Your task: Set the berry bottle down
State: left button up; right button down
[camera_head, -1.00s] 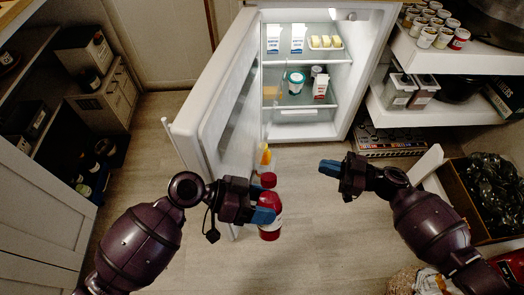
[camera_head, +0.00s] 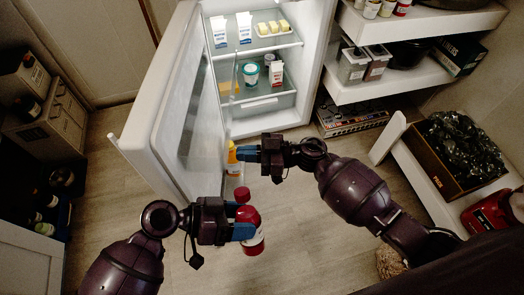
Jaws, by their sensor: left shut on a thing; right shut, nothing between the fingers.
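The berry bottle (camera_head: 252,243), red with a red cap and a pale label, is in my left gripper (camera_head: 241,222), low in the head view. The gripper is shut on its body and the bottle is held nearly upright, above the floor. My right gripper (camera_head: 246,155) is shut and empty, above the left one, near the fridge door's lower edge. The open fridge (camera_head: 262,124) stands behind, with its door (camera_head: 165,95) swung out to the left.
An orange bottle (camera_head: 232,158) stands in the door, partly behind my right gripper. Cartons (camera_head: 244,27), yellow items and a teal-lidded tub (camera_head: 250,72) are on the fridge shelves. Pantry shelves (camera_head: 430,20) and a box of dark bottles (camera_head: 450,150) are at right.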

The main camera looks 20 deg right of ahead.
pick_arm(q)
jog(key=shift+s+f, duration=0.15)
jog(key=shift+f, duration=0.25)
pick_arm(e)
jog(key=shift+x, duration=0.85)
